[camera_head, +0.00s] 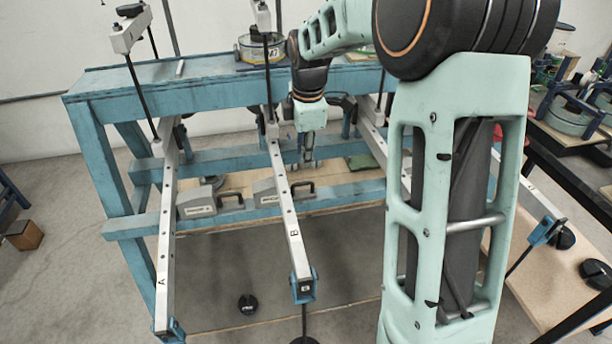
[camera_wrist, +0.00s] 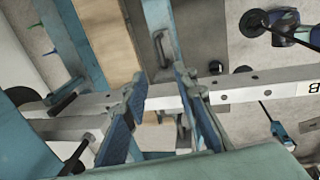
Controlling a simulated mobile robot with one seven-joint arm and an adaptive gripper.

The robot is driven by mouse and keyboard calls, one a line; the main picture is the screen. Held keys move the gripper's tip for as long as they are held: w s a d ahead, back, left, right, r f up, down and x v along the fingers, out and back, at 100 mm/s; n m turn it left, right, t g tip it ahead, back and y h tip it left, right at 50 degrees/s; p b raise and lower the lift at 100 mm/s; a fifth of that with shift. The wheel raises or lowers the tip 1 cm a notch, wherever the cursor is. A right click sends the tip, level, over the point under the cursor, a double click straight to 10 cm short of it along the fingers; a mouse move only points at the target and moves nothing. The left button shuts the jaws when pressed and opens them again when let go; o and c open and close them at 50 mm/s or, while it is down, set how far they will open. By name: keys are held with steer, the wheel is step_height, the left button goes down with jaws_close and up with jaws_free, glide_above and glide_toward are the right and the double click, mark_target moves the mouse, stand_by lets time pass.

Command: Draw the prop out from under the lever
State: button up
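Lever A (camera_head: 165,235) and lever B (camera_head: 283,185) are long pale bars with holes, reaching toward me from the blue frame. A grey block with a black handle (camera_head: 265,193) sits at lever B; its handle points right. It also shows in the wrist view (camera_wrist: 160,45). A similar labelled grey block (camera_head: 197,203) sits beside lever A. The labels are too small to read, so I cannot tell which block is the prop. My gripper (camera_head: 306,158) points down just right of lever B. Its fingers (camera_wrist: 165,105) are apart and empty, with the bar seen between them.
The blue frame (camera_head: 200,92) spans the back, with upright rods and a round tin (camera_head: 262,50) on it. A third lever (camera_head: 375,143) is partly hidden by my arm. Black discs (camera_head: 248,304) are near the floor. A dark table stands right. Floor at left is mostly clear.

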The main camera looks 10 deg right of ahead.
mark_target(302, 183)
steer(key=f, duration=0.3)
steer(key=w+f, duration=0.1)
steer(key=f, duration=0.3)
steer(key=w+f, duration=0.1)
steer(key=f, duration=0.2)
steer(key=shift+f, duration=0.15)
jaws_close()
